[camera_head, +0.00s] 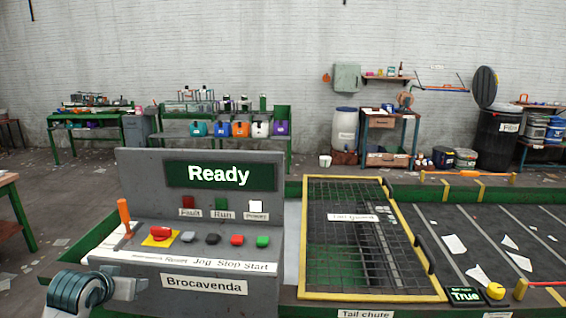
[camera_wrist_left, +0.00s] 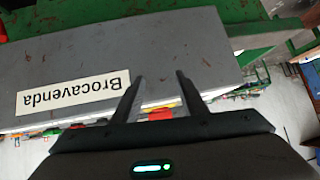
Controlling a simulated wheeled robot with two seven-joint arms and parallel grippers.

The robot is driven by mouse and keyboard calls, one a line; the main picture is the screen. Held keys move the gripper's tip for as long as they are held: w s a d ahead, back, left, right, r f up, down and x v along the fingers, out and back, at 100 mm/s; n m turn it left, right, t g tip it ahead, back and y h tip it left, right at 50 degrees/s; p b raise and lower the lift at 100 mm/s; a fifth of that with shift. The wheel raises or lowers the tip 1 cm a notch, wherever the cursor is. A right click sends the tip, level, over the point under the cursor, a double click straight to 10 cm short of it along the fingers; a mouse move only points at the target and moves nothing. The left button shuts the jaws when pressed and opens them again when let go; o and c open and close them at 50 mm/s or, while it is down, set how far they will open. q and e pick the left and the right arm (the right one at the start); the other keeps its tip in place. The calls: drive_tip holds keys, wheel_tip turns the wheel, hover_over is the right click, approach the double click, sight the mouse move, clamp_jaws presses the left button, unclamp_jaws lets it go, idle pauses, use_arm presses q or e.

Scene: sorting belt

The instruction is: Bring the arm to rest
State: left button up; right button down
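My left gripper (camera_wrist_left: 159,78) shows in the left wrist view with its two dark fingers apart and nothing between the tips. The grey control console (camera_wrist_left: 185,50) with an upside-down Brocavenda label (camera_wrist_left: 73,92) lies beyond the fingers. A red spot, seemingly a button (camera_wrist_left: 160,114), shows between the finger bases. In the head view, part of my left arm (camera_head: 80,291) is at the lower left, in front of the console's left end. Whether the gripper touches the console cannot be told. My right arm and gripper are not in view.
The console has a Ready display (camera_head: 219,174), an orange-handled lever (camera_head: 124,213), a red button on yellow (camera_head: 160,233) and several other buttons. A yellow-framed mesh guard (camera_head: 374,297) stands to its right, then a dark belt (camera_head: 455,225) with paper scraps. A green-framed table (camera_head: 14,222) is at far left.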

use_arm(q)
drive_tip(key=s+d+f+m+g, duration=0.1)
drive_tip(key=s+d+f, duration=0.3)
drive_tip(key=s+f, duration=0.25)
drive_tip(key=s+d+f+g, duration=0.1)
drive_tip(key=s+d+f, duration=0.2)
drive_tip(key=s+f, duration=0.35)
drive_tip(key=s+d+f+m+g, duration=0.1)
drive_tip(key=s+d+f+g, duration=0.1)
drive_tip(key=s+d+f, duration=0.35)
drive_tip(key=s+d+f+g+h, duration=0.1)
drive_tip(key=s+d+f, duration=0.15)
drive_tip(key=s, duration=0.95)
drive_tip(key=s+d+f+g, duration=0.2)
drive_tip(key=s+f, duration=0.1)
drive_tip(key=s, duration=0.9)
wheel_tip(320, 180, down, 29)
drive_tip(key=b, duration=0.2)
drive_tip(key=s+a+f+g+b, duration=0.1)
drive_tip(key=s+a+f+g, duration=0.1)
drive_tip(key=s+f, duration=1.7)
drive_tip(key=shift+s+a+f, duration=0.15)
drive_tip(key=shift+a+f, duration=0.3)
drive_tip(key=shift+a, duration=0.2)
